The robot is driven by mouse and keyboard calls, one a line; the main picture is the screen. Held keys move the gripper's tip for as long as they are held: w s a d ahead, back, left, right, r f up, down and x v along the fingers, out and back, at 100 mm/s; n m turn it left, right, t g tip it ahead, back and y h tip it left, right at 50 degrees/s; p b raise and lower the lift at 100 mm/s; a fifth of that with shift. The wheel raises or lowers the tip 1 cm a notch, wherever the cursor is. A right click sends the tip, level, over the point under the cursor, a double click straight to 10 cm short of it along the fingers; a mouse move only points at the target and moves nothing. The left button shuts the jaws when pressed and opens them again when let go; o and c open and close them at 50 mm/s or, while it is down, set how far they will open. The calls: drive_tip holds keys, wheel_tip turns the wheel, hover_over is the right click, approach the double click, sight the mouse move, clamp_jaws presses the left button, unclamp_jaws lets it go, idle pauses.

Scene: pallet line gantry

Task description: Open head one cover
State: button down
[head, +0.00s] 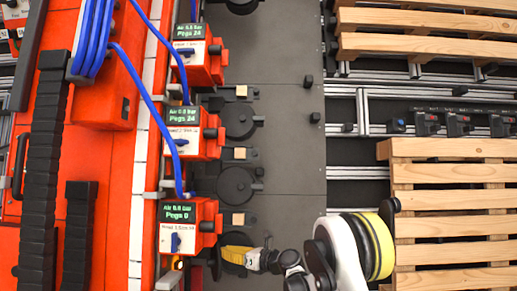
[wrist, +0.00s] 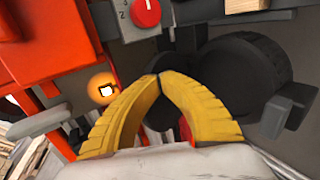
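Three red head units stand in a column in the head view. The lowest unit (head: 188,228) shows "Pegs 0" on its screen and has a lit orange lamp (head: 178,263) under it; its small label is too blurred to read surely. My gripper (head: 225,252) is beside that unit, over a dark round part partly hidden beneath it. In the wrist view, my gripper's yellow fingers (wrist: 158,76) meet at the tips, with nothing visible pinched. Behind them is a black round cover-like part (wrist: 240,78) with a grey tab (wrist: 275,115). I cannot tell whether the fingers touch it.
A red selector knob (wrist: 146,12) is above the fingers, and the orange lamp (wrist: 101,90) and a grey lever (wrist: 40,122) are to the left. Wooden pallets (head: 450,200) lie on rails at right. Grey floor plate (head: 285,130) is mostly clear.

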sight(214, 259)
drive_tip(key=shift+s+a, duration=0.1)
drive_tip(key=shift+a, duration=0.2)
drive_tip(key=shift+s+a+r, duration=0.15)
drive_tip(key=shift+a, duration=0.3)
drive_tip(key=shift+s+a+r, duration=0.1)
drive_tip(key=shift+s+a, duration=0.05)
drive_tip(key=shift+a, duration=0.3)
drive_tip(key=shift+a, duration=0.15)
drive_tip(key=shift+s+a+r+b, duration=0.15)
drive_tip(key=shift+a+b, duration=0.15)
drive_tip(key=shift+a, duration=0.7)
drive_tip(key=shift+a, duration=0.85)
drive_tip(key=shift+d, duration=0.1)
drive_tip(key=w+d+f+v, duration=0.1)
drive_tip(key=v, duration=0.9)
drive_tip(key=shift+w, duration=0.35)
idle(0.4)
